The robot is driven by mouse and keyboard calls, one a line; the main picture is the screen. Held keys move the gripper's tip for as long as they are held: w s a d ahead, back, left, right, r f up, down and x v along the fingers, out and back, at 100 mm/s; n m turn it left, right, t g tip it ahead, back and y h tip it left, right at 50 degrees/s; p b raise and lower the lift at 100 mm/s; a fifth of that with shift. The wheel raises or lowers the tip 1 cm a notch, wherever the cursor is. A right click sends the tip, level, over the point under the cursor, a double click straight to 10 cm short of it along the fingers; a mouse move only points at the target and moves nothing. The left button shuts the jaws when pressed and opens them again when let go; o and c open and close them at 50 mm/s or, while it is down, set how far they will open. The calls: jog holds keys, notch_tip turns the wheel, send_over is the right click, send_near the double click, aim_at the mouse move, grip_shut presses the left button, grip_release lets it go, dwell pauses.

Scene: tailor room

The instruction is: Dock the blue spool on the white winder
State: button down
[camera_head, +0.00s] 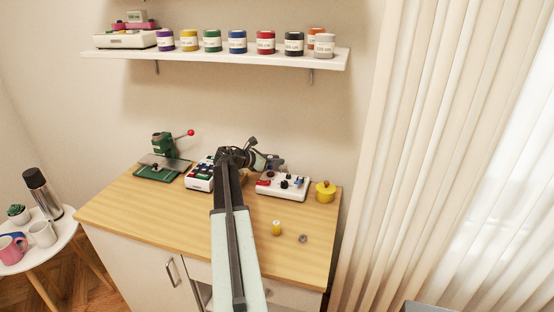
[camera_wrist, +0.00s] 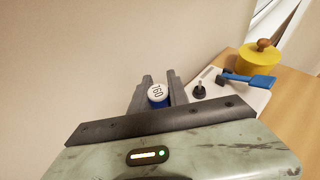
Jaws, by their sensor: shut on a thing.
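My gripper (camera_wrist: 158,94) is shut on the blue spool (camera_wrist: 160,104), whose white top with dark print faces the wrist camera. In the head view my gripper (camera_head: 274,163) is above the back of the table, just behind the white winder (camera_head: 272,191); the spool is too small to make out clearly there. The winder has a white body with dark knobs and a blue lever. In the wrist view the white winder (camera_wrist: 257,100) is to the right of the spool, with its black knob and blue lever showing. The spool appears apart from it.
A second white device (camera_head: 198,184) and a green press (camera_head: 163,160) stand left of my arm. A yellow pot (camera_head: 325,192) is right of the winder. A small yellow spool (camera_head: 276,228) and a grey round piece (camera_head: 302,239) lie in front. A shelf (camera_head: 200,54) with several spools hangs above.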

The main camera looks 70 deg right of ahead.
jog(key=shift+f+b, duration=0.75)
jog(key=shift+b, duration=0.1)
jog(key=c, duration=1.5)
grip_release()
jog(key=shift+a, duration=0.1)
jog(key=shift+c, duration=0.2)
jog(key=p+v, duration=0.4)
jog(key=v, duration=0.6)
jog(key=shift+w+a, duration=0.25)
jog(key=shift+a, duration=0.1)
